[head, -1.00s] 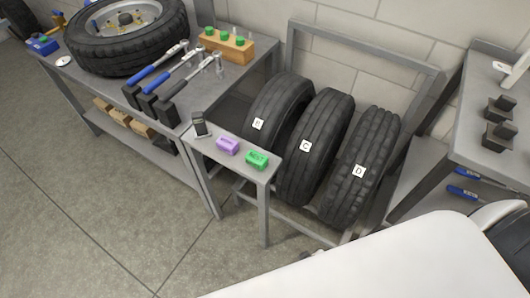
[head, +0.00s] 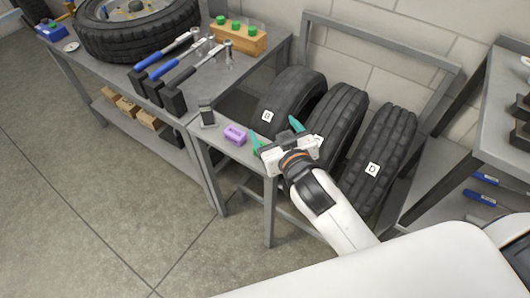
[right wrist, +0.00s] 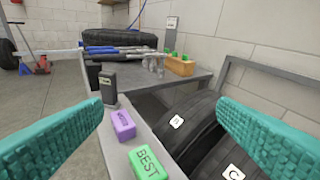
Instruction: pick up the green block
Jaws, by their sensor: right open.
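The green block (right wrist: 147,162) lies on a narrow grey side table (head: 278,170) and has the word BEST on its top. In the head view my right gripper and wrist hide most or all of it. My right gripper (head: 276,134) is open above the right end of this table, with its teal fingers spread. In the right wrist view, the block sits low in the gap between the fingers (right wrist: 160,108), apart from both. My left gripper is not in view.
A purple block (head: 235,134) and a dark upright device (head: 207,113) stand left of the green block. Tyres (head: 377,160) in a metal rack stand close to the right. A workbench (head: 215,85) with wrenches and a wheel is behind left.

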